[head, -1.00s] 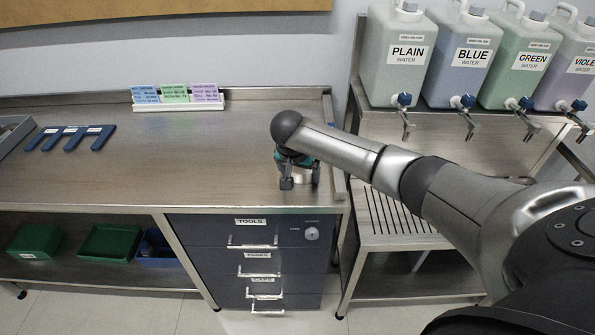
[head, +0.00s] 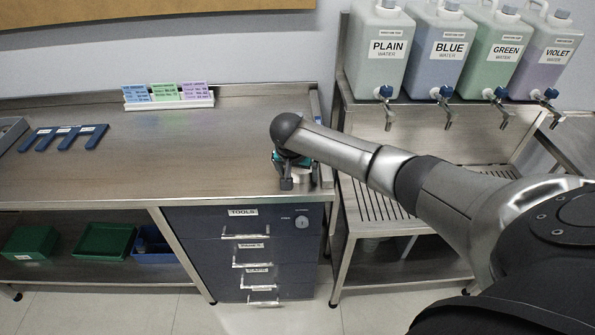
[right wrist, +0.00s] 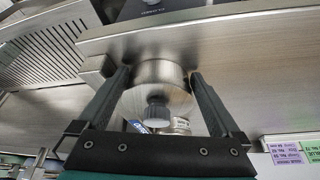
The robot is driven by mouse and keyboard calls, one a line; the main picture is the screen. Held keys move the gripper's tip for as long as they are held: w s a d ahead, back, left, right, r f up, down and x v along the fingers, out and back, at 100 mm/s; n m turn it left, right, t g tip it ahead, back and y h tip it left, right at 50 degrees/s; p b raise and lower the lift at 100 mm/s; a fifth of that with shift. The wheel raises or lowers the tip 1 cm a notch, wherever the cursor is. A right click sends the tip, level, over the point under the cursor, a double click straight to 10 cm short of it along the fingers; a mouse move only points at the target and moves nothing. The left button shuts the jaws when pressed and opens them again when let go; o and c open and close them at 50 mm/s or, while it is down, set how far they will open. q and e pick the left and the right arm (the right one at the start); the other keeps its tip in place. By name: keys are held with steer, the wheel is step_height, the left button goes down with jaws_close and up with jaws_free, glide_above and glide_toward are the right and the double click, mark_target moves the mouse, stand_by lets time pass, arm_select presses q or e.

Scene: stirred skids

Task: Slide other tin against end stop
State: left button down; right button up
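A silver metal tin (right wrist: 160,80) with a grey ribbed cap stands on the steel bench top, between the fingers of my right gripper (right wrist: 160,75). The fingers lie along both sides of the tin and appear to touch it. In the head view my right gripper (head: 291,182) is at the bench's right end, and the tin (head: 304,172) shows partly beside a finger. A raised metal end stop (head: 319,150) runs along the bench's right edge; a small gap to the tin seems to remain, partly hidden. My left gripper is out of view.
The middle is clear. Drawers (head: 243,250) are below. A rack on the right carries large water jugs (head: 378,50) with taps over a slotted shelf.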

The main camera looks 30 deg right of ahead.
steer(key=shift+r, duration=0.1)
steer(key=p+v, duration=0.3)
steer(key=v, duration=1.2)
steer(key=shift+p, duration=0.4)
